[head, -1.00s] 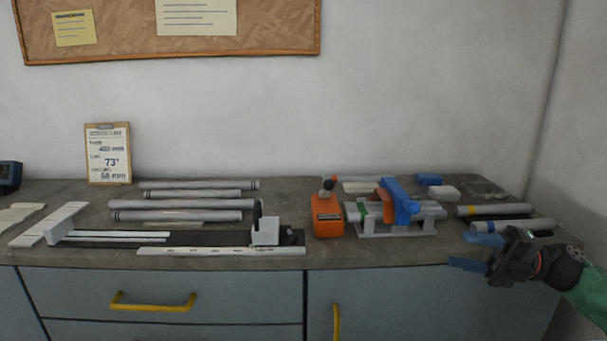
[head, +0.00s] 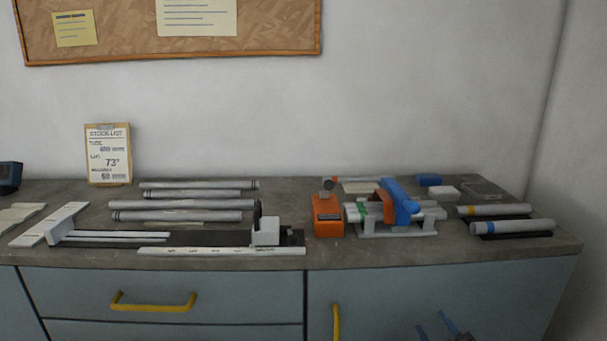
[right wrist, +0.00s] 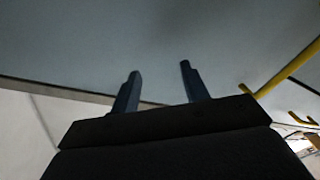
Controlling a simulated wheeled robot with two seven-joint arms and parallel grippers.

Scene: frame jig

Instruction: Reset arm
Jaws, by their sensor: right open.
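My right gripper (head: 438,328) is low at the bottom edge of the head view, in front of the cabinet door and below the worktop edge. Only its blue fingertips and a bit of the dark body show there. In the right wrist view its two blue fingers (right wrist: 158,88) stand apart with nothing between them, facing the blue-grey cabinet front (right wrist: 90,40). My left gripper is not in the head view.
The worktop (head: 345,256) holds several grey tubes (head: 180,204), a white-railed jig (head: 222,251), an orange tool (head: 328,217), a blue clamp on a white stand (head: 399,202) and two banded tubes (head: 512,227) at right. Yellow handles (head: 153,307) stick out from the cabinet.

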